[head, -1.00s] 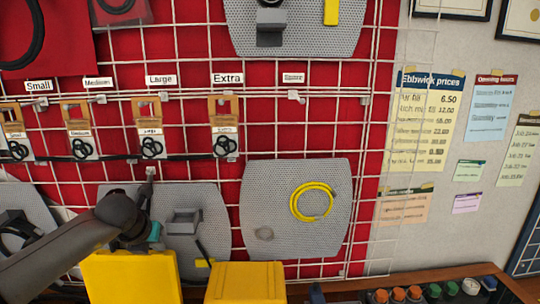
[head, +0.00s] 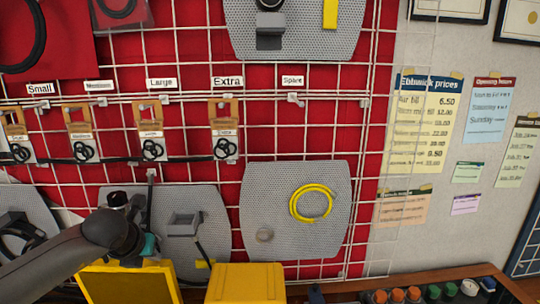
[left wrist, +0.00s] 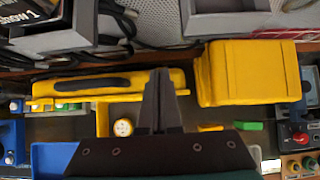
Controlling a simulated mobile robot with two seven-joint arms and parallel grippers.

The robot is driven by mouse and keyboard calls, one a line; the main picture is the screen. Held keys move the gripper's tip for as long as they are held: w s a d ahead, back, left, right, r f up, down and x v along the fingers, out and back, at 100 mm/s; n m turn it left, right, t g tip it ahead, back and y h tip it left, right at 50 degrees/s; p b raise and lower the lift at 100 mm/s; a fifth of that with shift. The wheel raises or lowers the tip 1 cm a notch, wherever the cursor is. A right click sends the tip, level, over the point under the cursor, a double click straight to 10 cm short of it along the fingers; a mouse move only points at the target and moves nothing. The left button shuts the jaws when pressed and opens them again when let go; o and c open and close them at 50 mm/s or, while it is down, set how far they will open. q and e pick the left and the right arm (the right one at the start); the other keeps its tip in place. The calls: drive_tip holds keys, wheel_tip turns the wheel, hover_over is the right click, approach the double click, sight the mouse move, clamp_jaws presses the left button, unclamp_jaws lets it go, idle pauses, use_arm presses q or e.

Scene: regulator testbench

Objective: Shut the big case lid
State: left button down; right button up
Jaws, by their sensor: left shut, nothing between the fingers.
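A yellow lid (head: 130,284) stands raised at the lower left of the head view, its top edge just under my left wrist. I take it for the big case lid. In the left wrist view a yellow edge with a dark handle (left wrist: 92,85) lies left of the fingers. My left gripper (left wrist: 160,74) is shut and empty, its tips beside the right end of that edge. I cannot tell whether they touch. In the head view my left gripper (head: 148,246) is mostly hidden behind the wrist and lid. My right gripper is in neither view.
A second yellow case (head: 246,284) stands right of the lid; it also shows in the left wrist view (left wrist: 248,73). Coloured knobs (head: 413,293) line the bench at right. A red wall grid with grey panels (head: 297,208) stands close behind.

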sight(152, 272)
use_arm(q)
drive_tip(key=s+f, duration=0.1)
drive_tip(key=s+f+g, duration=0.1)
drive_tip(key=f, duration=0.1)
drive_tip(key=shift+d+f, duration=0.1)
drive_tip(key=shift+f, duration=0.05)
drive_tip(key=shift+w, duration=0.1)
drive_tip(key=shift+s+b, duration=0.75)
drive_tip(key=shift+s, duration=5.05)
wheel_tip(152, 272, up, 7)
drive_tip(key=p, duration=0.2)
drive_tip(key=shift+d, duration=0.25)
drive_tip(key=shift+f, duration=0.2)
